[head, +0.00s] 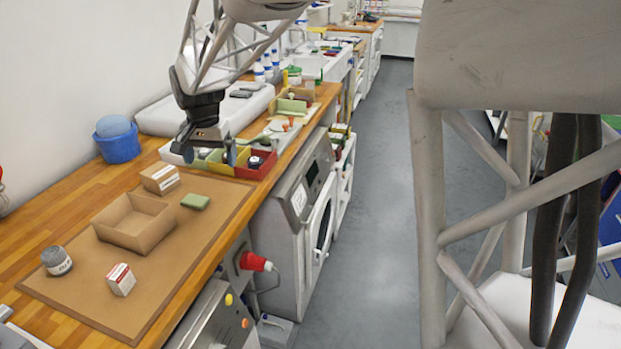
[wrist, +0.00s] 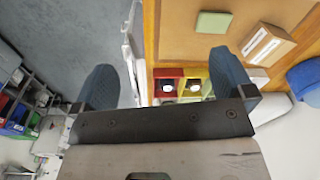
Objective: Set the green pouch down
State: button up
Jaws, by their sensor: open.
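The green pouch (head: 195,201) lies flat on the brown mat (head: 178,262), near its far right edge and to the right of a small cardboard box. It also shows in the wrist view (wrist: 213,22), beyond the fingertips and apart from them. My gripper (head: 209,152) is open and empty. It hangs above the coloured bins, farther back than the pouch. In the wrist view its two blue fingers (wrist: 163,80) are wide apart with nothing between them.
An open cardboard box (head: 134,222), a closed small box (head: 160,178), a grey yarn-like roll (head: 56,260) and a white-red carton (head: 121,279) are on the mat. Red, yellow and green bins (head: 256,164) stand behind it. A blue tub (head: 118,148) is at the wall.

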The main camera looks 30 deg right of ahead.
jog(key=s+d+n+t, duration=0.1)
jog(key=s+d+n, duration=0.2)
jog(key=s, duration=1.5)
jog(key=s+d+n, duration=0.3)
jog(key=s+d, duration=0.1)
jog(key=s, duration=1.3)
jog(key=shift+s+d+t, duration=0.15)
jog(key=shift+s+t, duration=0.25)
